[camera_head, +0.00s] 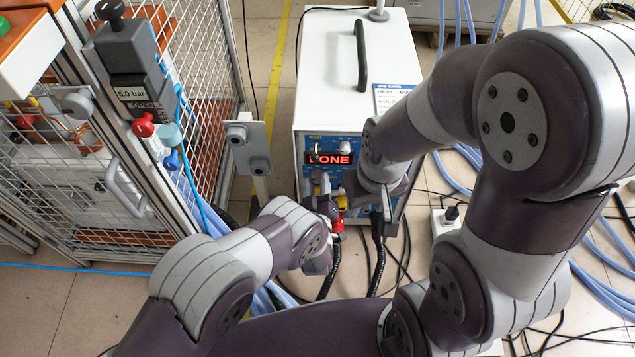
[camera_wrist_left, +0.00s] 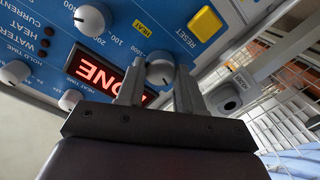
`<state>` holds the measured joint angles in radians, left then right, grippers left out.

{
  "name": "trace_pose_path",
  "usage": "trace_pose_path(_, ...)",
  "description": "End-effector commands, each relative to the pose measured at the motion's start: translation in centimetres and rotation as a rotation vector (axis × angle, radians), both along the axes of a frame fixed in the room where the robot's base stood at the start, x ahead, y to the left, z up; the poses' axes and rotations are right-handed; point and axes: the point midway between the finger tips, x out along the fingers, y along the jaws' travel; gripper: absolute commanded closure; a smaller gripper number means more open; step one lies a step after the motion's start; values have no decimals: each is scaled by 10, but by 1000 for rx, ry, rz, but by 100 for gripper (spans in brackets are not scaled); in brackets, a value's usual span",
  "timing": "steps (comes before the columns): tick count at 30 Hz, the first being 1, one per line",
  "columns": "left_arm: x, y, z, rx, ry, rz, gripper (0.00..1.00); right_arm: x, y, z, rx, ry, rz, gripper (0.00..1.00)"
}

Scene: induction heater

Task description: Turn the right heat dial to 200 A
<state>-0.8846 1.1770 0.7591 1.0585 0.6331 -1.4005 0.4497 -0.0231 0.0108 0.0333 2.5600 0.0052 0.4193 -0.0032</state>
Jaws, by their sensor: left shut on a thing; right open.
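The white induction heater (camera_head: 327,75) has a blue front panel with a red lit display (camera_head: 331,159) reading DONE. In the left wrist view, a grey round dial (camera_wrist_left: 160,68) sits between the fingertips of my left gripper (camera_wrist_left: 159,88), which is shut on it. Printed numbers ring the dial, but I cannot read its setting. A second, larger dial (camera_wrist_left: 91,20) and a small dial (camera_wrist_left: 69,100) are clear of the fingers. In the head view, my left gripper (camera_head: 322,192) is at the panel's lower left. My right gripper (camera_head: 372,196) is close beside it, open, its fingers mostly hidden.
A yellow button (camera_wrist_left: 205,23) labelled RESET is on the panel. A wire-mesh cage (camera_head: 205,80) is further left. Black cables and blue hoses (camera_head: 600,285) lie on the floor.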

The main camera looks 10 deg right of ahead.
Motion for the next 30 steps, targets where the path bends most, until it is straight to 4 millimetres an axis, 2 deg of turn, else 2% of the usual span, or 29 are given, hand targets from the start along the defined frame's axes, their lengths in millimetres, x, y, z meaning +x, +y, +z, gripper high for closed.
trace_pose_path(12, 0, 1, 0, -169, 49, 1, 94, 0, 0, 3, 0, 0, 0, 57)
trace_pose_path(29, 0, 1, 0, -194, 56, 1, 94, 0, 0, 4, 0, 0, 0, 57)
trace_pose_path(30, 0, 1, 0, -194, 56, 1, 51, 0, 0, 4, 0, 0, 0, 57)
